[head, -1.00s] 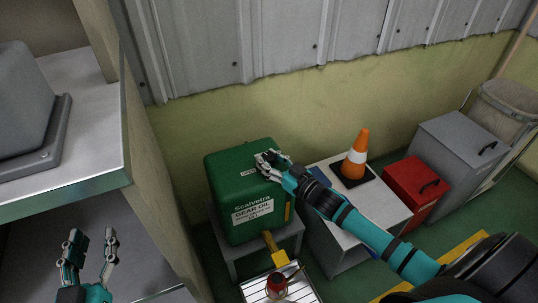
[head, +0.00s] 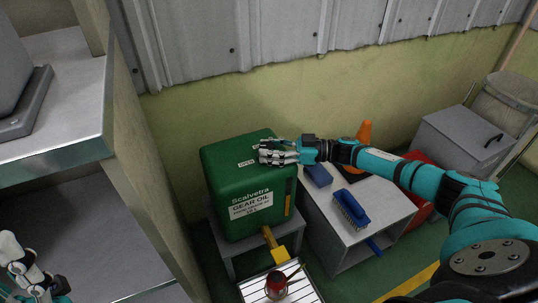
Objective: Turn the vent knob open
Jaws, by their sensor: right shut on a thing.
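The green gear oil container (head: 228,188) stands on a small grey stand, with a white label on its front and a small "OPEN" label on its top. My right gripper (head: 266,152) is at the top of the container, its fingers lying nearly level beside the "OPEN" label. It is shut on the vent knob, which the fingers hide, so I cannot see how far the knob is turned. My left gripper (head: 22,268) is at the lower left edge, partly cut off and away from the container; its opening is unclear.
A grey side table (head: 335,234) at right bears a blue brush (head: 351,209). An orange cone (head: 364,131) is partly behind my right arm. A shelf stands at left.

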